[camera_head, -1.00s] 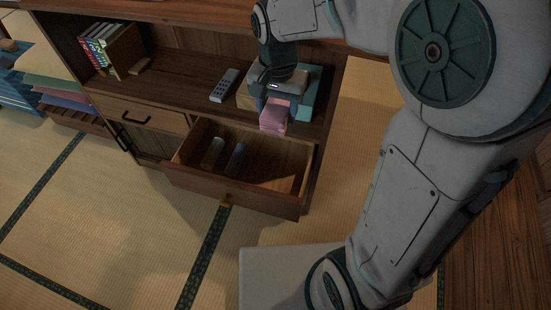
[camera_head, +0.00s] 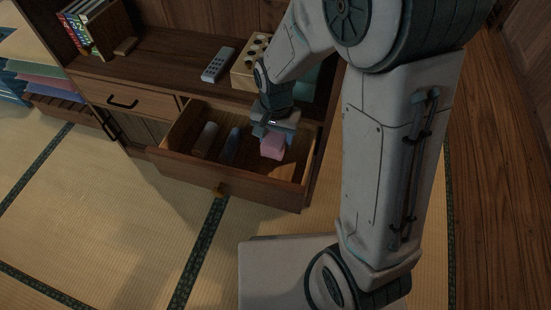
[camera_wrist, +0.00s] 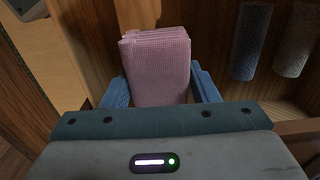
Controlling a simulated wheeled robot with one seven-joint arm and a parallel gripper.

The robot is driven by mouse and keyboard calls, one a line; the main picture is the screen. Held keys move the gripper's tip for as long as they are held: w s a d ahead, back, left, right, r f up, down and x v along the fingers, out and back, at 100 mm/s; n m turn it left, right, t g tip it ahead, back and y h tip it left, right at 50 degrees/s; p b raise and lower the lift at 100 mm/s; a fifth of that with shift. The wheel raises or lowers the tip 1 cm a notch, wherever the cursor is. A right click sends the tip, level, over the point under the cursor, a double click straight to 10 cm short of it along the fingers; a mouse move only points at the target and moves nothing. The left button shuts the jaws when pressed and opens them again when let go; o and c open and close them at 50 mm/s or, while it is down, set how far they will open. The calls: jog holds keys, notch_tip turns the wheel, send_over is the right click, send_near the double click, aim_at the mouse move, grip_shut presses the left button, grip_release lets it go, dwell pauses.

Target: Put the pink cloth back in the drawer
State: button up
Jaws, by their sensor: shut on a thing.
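The folded pink cloth (camera_head: 272,147) is held by my gripper (camera_head: 270,136) over the right part of the open drawer (camera_head: 235,184). In the wrist view the pink cloth (camera_wrist: 158,68) sits between the two blue fingers of my gripper (camera_wrist: 160,88), which are shut on it. The drawer's wooden floor shows beyond the cloth. I cannot tell whether the cloth touches the drawer floor. Two rolled things lie in the drawer's left part: a grey-brown one (camera_head: 206,139) and a blue-grey one (camera_head: 230,146).
On the cabinet top stand a remote (camera_head: 218,64), a wooden box with round holes (camera_head: 249,62) and several books (camera_head: 92,27) at the left. A closed drawer (camera_head: 124,101) is left of the open one. Tatami floor in front is clear.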

aim_at(276, 135)
notch_tip(276, 135, down, 8)
jog(key=b, duration=0.2)
jog(key=shift+r+b, duration=0.2)
jog(key=shift+b, duration=0.2)
jog(key=shift+f, duration=0.1)
jog(key=o, duration=1)
jog(key=shift+o, duration=0.2)
notch_tip(276, 135, up, 12)
jog(key=p, duration=0.5)
jog(key=shift+r, duration=0.2)
jog(key=s+d+r+n+t, duration=0.1)
jog(key=s+d+r+n, duration=0.3)
jog(key=s+d+r, duration=0.4)
jog(key=s+d, duration=0.3)
jog(key=shift+s+d+r, duration=0.3)
jog(key=shift+s+r, duration=0.05)
jog(key=shift+r, duration=0.05)
